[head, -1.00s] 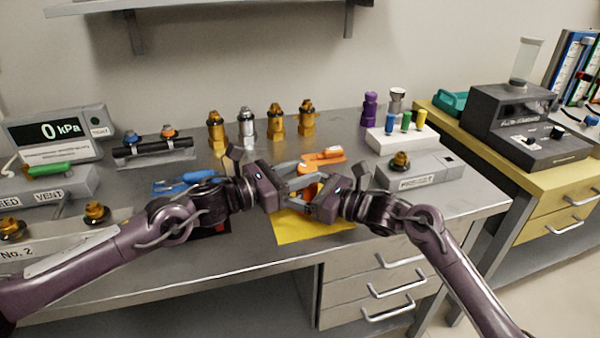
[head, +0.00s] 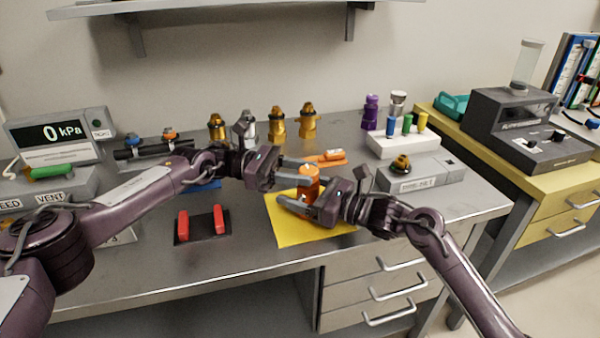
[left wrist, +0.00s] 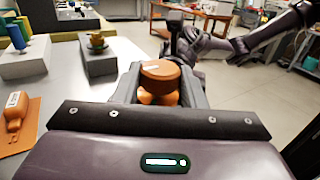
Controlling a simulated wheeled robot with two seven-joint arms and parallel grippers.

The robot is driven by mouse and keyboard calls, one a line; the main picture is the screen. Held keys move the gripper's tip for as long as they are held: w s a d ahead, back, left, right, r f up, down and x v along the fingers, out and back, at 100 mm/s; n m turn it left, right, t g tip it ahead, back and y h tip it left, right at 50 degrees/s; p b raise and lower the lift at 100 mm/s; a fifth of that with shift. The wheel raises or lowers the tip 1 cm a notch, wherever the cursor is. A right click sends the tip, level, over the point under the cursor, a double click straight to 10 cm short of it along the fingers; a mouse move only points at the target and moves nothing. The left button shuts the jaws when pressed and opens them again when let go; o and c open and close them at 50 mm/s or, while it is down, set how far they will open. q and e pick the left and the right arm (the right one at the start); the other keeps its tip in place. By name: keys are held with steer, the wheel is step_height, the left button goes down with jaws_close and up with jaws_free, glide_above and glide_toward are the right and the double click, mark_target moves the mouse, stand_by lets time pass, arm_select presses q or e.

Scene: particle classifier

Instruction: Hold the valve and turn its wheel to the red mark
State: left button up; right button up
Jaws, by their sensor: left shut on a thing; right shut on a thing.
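The orange valve (head: 308,172) stands upright over a yellow mat (head: 285,231), held between my two grippers. Its round orange top, probably the wheel, has a small pale patch and shows in the left wrist view (left wrist: 161,70). My left gripper (head: 309,176) reaches in from the left and is shut on the valve's upper part; its fingers flank the orange part in the left wrist view (left wrist: 160,88). My right gripper (head: 297,196) is shut on the lower body from the right. Fingers hide much of the valve. I cannot make out a red mark on it.
A dark pad with two red blocks (head: 220,219) lies left of the yellow mat. Brass and silver fittings (head: 278,124) stand behind. An orange mat (head: 332,161) with an orange item lies just behind the valve. A grey box (head: 420,178) is at right.

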arm_select(q)
steer(key=shift+w+m+g, duration=0.2)
steer(key=shift+m+g, duration=0.4)
steer(key=shift+g, duration=0.3)
steer(key=shift+m+g+y, duration=0.3)
steer(key=shift+g+y, duration=0.1)
steer(key=o, duration=1)
steer(key=shift+r, duration=0.1)
step_height(320, 180, up, 10)
steer(key=shift+f, duration=0.1)
